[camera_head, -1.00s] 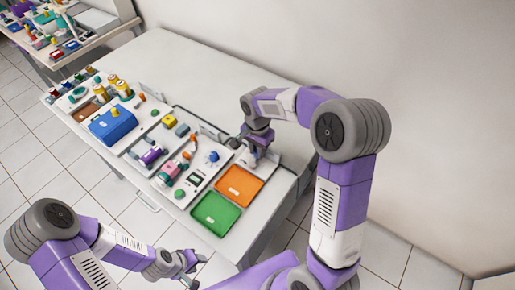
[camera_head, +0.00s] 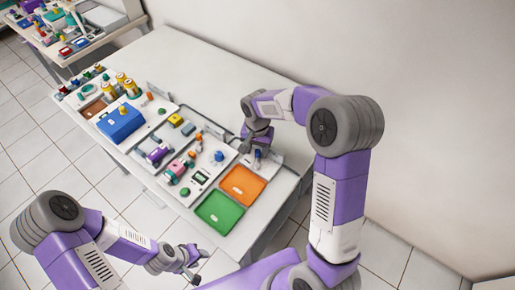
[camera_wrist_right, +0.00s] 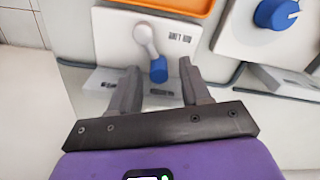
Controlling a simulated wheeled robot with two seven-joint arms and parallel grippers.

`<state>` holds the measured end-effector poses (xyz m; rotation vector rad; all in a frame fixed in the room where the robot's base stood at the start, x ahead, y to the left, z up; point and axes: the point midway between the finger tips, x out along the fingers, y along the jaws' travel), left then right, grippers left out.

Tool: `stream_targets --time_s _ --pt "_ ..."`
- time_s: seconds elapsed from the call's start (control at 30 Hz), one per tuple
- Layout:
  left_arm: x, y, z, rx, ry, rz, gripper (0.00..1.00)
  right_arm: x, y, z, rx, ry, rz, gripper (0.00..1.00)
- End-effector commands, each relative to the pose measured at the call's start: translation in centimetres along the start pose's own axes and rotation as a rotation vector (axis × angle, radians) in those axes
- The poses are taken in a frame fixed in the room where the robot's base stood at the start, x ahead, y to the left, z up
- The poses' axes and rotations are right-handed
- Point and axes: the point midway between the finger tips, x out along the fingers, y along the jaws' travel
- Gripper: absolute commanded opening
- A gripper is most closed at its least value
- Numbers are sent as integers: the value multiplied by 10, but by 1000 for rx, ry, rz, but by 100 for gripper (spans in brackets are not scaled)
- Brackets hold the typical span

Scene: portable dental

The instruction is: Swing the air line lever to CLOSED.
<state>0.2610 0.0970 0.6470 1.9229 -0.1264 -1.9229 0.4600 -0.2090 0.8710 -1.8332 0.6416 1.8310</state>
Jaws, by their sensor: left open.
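The air line lever is a grey arm on a round pivot with a blue tip (camera_wrist_right: 158,70), on a white plate (camera_wrist_right: 184,54) with a dark, hard-to-read label in the right wrist view. The lever points from its pivot towards my right gripper. My right gripper (camera_wrist_right: 159,86) is open, with the blue tip between its fingers and gaps on both sides. In the head view my right gripper (camera_head: 255,151) is low over the bench beside the orange tray and partly hides the lever. My left gripper (camera_head: 190,270) is open and empty, off the bench's front side.
An orange tray (camera_head: 242,186) and a green tray (camera_head: 219,213) lie by the lever plate. A blue knob (camera_wrist_right: 277,13) sits on a panel to its right in the wrist view. A blue box (camera_head: 120,124) and several fittings fill the panels. The rear bench top (camera_head: 215,80) is clear.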

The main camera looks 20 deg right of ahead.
Motion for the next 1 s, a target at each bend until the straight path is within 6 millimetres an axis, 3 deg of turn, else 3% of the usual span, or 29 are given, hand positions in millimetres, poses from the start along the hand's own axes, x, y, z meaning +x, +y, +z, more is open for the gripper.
stream_targets --time_s 0.27,0.7,1.0 --pt "-2 1 0 0 0 0 43 -7 0 0 1 1 0 47" --pt "-20 8 1 0 0 0 43 -72 0 0 1 1 -1 47" --pt "-20 8 1 0 0 0 43 -76 0 0 0 0 0 47"
